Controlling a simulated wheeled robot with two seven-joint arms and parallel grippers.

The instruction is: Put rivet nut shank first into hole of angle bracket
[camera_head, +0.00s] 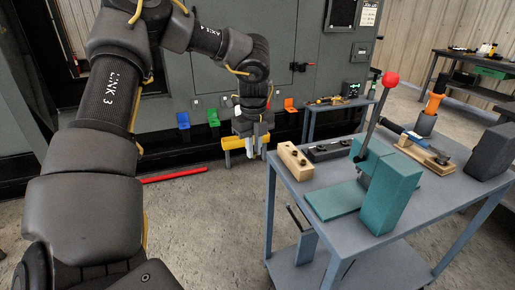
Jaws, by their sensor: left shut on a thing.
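My left gripper (256,150) hangs fingers down in front of the dark green enclosure, left of the workbench. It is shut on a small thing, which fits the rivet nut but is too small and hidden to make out. A yellow bracket-like piece (233,143) shows right beside and partly behind the fingers. I cannot tell whether they touch. Blue (183,120), green (213,117) and orange (289,104) pieces sit along the enclosure's lower front. I cannot tell which is the angle bracket, and no hole is visible. My right gripper is not in view.
The grey workbench (309,198) at right carries a teal press (390,195) with a red-knobbed lever, a wooden block (294,160) and a toggle clamp on a wooden base (424,153). A red strip (175,175) lies on the floor. The floor between is clear.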

